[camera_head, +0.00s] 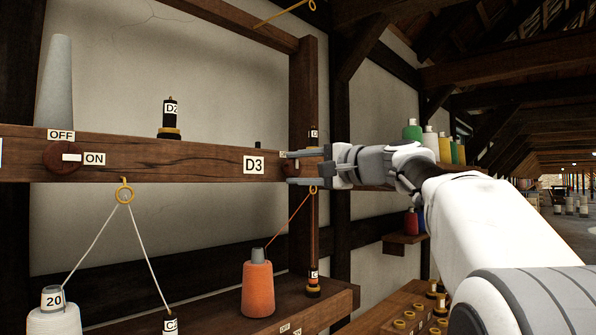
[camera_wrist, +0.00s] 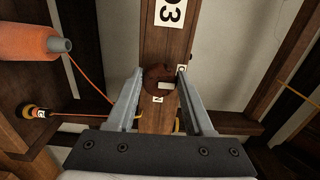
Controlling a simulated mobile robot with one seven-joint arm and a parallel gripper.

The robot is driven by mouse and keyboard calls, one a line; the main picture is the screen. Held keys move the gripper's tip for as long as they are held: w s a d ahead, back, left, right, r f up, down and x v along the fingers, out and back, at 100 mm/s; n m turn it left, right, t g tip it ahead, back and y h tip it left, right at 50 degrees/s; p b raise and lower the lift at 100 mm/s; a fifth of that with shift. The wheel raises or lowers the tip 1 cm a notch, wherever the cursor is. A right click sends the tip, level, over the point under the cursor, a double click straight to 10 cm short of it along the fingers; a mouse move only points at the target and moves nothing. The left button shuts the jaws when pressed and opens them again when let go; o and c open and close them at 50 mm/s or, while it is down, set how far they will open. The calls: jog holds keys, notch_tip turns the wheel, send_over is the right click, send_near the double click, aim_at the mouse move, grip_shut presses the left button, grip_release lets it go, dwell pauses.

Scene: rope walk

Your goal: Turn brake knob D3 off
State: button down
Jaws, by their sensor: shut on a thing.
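Brake knob D3 is a round brown knob (camera_wrist: 156,74) on the wooden beam, just beyond the D3 label (camera_head: 254,165). In the wrist view it sits between the fingertips of my gripper (camera_wrist: 160,75), one finger on each side. My gripper (camera_head: 291,168) is shut on it. A white mark shows on the knob's lower right part in the wrist view; its exact direction is hard to tell. A label (camera_wrist: 181,69) by the right fingertip and another (camera_wrist: 157,99) below the knob are partly covered. In the head view my gripper hides most of the knob.
Another knob (camera_head: 62,157) with OFF and ON labels sits at the beam's left; its white mark points to ON. An orange spool (camera_head: 257,288) stands below, its thread rising to a yellow ring near my gripper. A wooden post (camera_head: 303,90) stands close behind.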

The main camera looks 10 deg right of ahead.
jog(key=shift+c, duration=1.7)
grip_release()
jog(key=shift+s+d, duration=0.1)
jog(key=b+v, duration=0.1)
jog(key=v, duration=1.6)
